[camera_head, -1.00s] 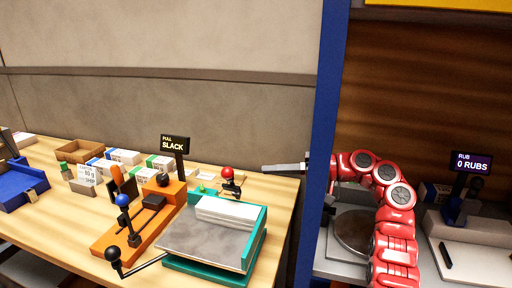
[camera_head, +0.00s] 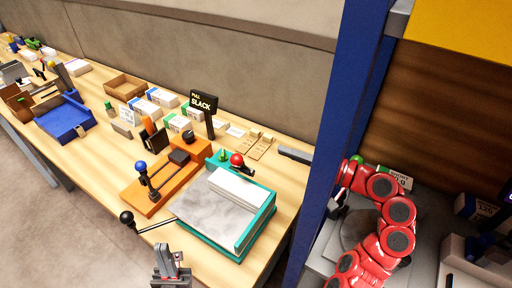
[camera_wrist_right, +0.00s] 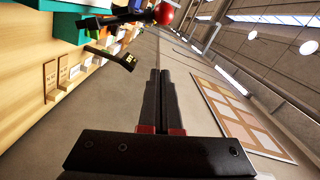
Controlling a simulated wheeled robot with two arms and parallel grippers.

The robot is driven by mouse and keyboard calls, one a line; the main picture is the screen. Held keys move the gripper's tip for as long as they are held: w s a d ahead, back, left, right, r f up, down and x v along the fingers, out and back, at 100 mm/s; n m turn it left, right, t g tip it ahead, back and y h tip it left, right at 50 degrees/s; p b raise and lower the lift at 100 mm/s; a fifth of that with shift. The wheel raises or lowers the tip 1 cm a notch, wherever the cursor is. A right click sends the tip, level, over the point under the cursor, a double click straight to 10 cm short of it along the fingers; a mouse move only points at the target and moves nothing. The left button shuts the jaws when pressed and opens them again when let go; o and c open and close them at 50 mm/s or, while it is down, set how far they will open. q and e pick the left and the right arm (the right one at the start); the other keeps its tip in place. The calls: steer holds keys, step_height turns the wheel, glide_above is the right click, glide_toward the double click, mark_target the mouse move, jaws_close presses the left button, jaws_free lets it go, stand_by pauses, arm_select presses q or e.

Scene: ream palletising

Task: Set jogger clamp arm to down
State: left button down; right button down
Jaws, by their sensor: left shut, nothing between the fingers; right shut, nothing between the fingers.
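The jogger is a teal tray (camera_head: 262,222) on the wooden table, with a grey plate and a white paper stack (camera_head: 237,187) in it. A short dark arm with a red ball knob (camera_head: 237,159) is at its back edge; its exact angle is unclear. The red knob (camera_wrist_right: 164,13) also shows at the top of the right wrist view, beyond my fingertips. My right gripper (camera_head: 283,151) is shut and empty, apart from the knob and to its right, pointing left past the blue post. My left gripper (camera_head: 172,258) is shut and empty at the bottom, in front of the tray.
A black-ball lever (camera_head: 127,217) sticks out at the tray's front left. An orange device (camera_head: 150,195) with a blue-knob lever stands left of the tray, with a sign reading SLACK (camera_head: 203,102) behind.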

mark_target(245, 167)
steer(key=w+a+f+p, duration=0.1)
steer(key=a+p, duration=0.2)
steer(key=a, duration=0.5)
steer(key=shift+w+a+f+p, duration=0.15)
steer(key=shift+w+a+p, duration=0.1)
steer(key=shift+p, duration=0.1)
